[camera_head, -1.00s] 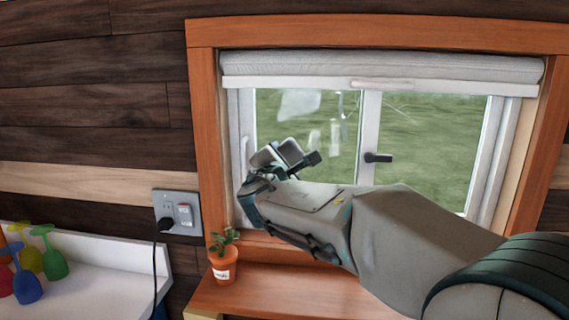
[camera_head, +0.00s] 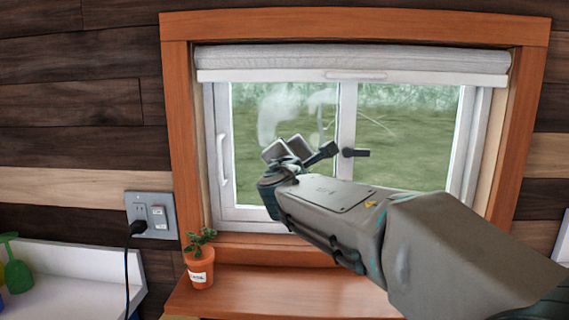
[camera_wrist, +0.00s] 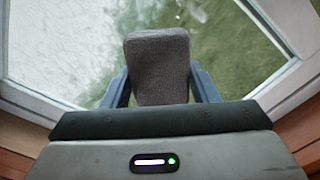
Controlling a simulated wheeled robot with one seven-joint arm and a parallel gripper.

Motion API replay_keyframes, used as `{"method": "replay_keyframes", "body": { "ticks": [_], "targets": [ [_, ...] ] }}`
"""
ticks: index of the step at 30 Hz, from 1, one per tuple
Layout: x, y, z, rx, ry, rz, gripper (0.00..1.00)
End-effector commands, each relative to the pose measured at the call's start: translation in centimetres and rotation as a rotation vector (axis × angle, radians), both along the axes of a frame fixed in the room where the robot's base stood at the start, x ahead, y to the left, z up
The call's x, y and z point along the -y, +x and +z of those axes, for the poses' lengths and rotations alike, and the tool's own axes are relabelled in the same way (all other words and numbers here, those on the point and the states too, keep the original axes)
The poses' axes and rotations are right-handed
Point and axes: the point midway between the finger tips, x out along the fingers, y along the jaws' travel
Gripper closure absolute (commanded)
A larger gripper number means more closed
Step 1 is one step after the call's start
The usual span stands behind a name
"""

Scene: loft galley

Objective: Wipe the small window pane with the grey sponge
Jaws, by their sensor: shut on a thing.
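The window pane (camera_head: 255,180) is the left of two panes in a white frame. Whitish smears (camera_head: 283,108) show on its upper part, and a whitish haze also covers the left of the glass in the wrist view (camera_wrist: 60,45). My gripper (camera_head: 290,150) is in front of the pane, near its middle height. It is shut on the grey sponge (camera_wrist: 159,66), which sits between the two fingers in the wrist view. In the head view the sponge is hard to tell from the fingers. I cannot tell whether it touches the glass.
A dark window handle (camera_head: 356,153) sticks out on the middle post, close right of my gripper. A potted plant (camera_head: 200,262) stands on the wooden sill (camera_head: 260,290). A rolled blind (camera_head: 350,62) hangs above. A socket with a plugged cord (camera_head: 150,215) is at left.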

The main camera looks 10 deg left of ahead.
Motion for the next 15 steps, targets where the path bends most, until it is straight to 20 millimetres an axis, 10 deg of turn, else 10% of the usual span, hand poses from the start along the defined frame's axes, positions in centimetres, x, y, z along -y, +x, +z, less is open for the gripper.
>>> {"method": "replay_keyframes", "body": {
  "ticks": [15],
  "targets": [
    [3.4, 0.1, -0.2, 0.001, 0.000, -0.006, 0.64]
  ]
}}
